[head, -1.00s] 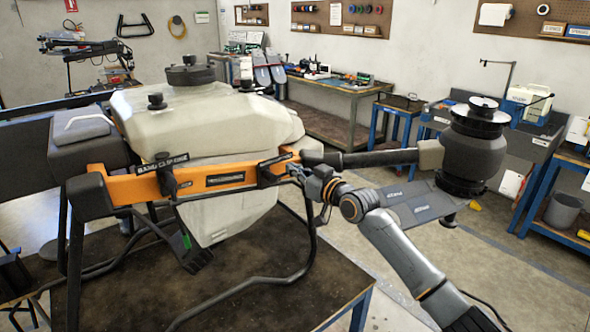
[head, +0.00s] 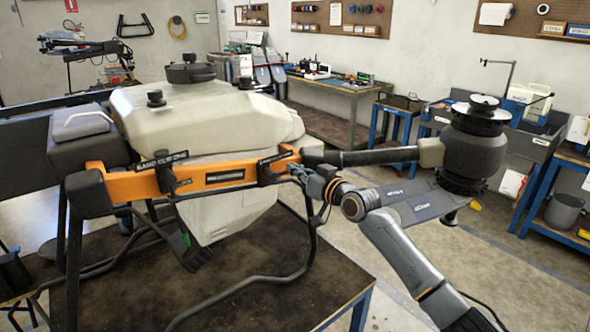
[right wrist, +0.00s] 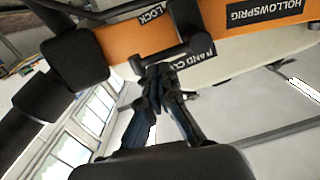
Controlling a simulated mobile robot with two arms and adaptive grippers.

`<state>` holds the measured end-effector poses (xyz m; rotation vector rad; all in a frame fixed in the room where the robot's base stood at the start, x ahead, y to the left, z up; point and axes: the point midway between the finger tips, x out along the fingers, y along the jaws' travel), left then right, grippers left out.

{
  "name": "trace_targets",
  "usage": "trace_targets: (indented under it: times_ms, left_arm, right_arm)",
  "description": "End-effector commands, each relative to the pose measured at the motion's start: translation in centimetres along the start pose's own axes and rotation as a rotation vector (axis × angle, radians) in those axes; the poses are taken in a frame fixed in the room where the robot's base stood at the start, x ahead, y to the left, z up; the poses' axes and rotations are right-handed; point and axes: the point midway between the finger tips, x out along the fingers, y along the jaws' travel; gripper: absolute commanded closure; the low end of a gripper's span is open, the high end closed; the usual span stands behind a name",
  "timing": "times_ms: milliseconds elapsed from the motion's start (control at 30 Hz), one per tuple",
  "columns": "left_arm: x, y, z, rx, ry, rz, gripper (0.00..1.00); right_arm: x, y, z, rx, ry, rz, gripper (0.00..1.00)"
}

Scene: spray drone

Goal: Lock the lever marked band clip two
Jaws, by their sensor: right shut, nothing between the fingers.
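The orange beam (head: 225,176) runs along the near side of the pale drone tank (head: 180,120). A black lever (head: 267,168) sits at its right end. In the right wrist view this lever (right wrist: 180,55) crosses the beam, beside a partly covered label (right wrist: 202,58) reading "BAND CL" and a "LOCK" label (right wrist: 150,15). My right gripper (head: 299,172) is just right of the lever in the head view. In the right wrist view its fingers (right wrist: 163,75) are shut and empty, close by the lever's end; contact is unclear. My left gripper is not in view.
Another black lever (head: 166,180), under a label reading "BAND CLIP ONE" (head: 150,161), is further left on the beam. A dark drone arm (head: 360,157) with a rotor motor (head: 473,150) extends right, above my right arm. The drone stands over a dark-topped table (head: 265,260).

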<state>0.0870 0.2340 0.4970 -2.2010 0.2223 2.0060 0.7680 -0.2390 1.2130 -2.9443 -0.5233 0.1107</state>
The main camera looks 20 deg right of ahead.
Motion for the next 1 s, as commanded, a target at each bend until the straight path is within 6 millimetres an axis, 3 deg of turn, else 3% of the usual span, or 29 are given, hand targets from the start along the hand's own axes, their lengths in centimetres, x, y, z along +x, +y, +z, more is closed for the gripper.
trace_targets:
  times_ms: [500,1000]
  left_arm:
    - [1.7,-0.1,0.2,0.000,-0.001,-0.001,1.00]
    - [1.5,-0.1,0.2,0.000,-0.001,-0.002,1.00]
  right_arm:
    - [0.1,0.4,2.6,0.419,-0.003,-0.020,1.00]
    - [0.2,-0.4,4.9,0.894,-0.004,-0.043,1.00]
